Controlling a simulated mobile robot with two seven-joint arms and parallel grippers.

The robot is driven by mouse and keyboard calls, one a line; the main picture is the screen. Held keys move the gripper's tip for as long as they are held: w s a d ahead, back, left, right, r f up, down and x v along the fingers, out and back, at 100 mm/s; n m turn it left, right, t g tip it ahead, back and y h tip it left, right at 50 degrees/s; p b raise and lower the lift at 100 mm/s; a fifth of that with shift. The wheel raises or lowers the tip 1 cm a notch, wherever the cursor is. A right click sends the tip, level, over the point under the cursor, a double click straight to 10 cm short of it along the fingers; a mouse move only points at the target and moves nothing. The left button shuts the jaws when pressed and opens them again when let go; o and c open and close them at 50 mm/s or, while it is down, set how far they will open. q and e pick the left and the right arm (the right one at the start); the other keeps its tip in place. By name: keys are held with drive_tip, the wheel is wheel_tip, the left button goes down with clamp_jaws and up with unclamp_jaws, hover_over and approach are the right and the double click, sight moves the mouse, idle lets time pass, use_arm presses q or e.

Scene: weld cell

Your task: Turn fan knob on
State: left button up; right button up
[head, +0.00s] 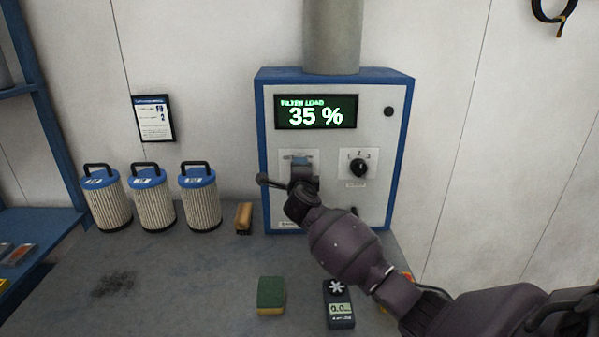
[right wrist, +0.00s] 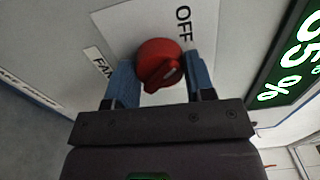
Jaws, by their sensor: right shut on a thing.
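The red fan knob (right wrist: 158,63) sits on a white plate on the panel, with an "OFF" label beside it and a partly hidden "FAN" label near the left finger. My right gripper (head: 301,165) is at the panel of the blue-framed control box (head: 262,130). In the right wrist view, its two blue fingers stand on either side of the knob, shut on it. A white mark shows on the knob's ridge. In the head view the gripper hides the knob. My left gripper is not in view.
A green display (head: 315,112) reads 35 %. A black selector (head: 358,168) marked 1, 2, 3 is right of the gripper. Three filters (head: 153,200), a brush (head: 243,218), a sponge (head: 271,296) and a meter (head: 339,306) stand or lie on the bench (head: 190,285).

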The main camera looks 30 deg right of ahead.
drive_tip(key=m, duration=0.3)
drive_tip(key=shift+f+m+p, duration=0.1)
drive_tip(key=shift+m+p, duration=0.2)
drive_tip(key=shift+m, duration=0.1)
drive_tip(key=m, duration=0.4)
drive_tip(key=shift+m, duration=0.3)
drive_tip(key=m, duration=0.4)
drive_tip(key=shift+m, duration=2.4)
drive_tip(key=o, duration=0.9)
drive_tip(key=b+v, duration=0.1)
drive_tip(key=v, duration=1)
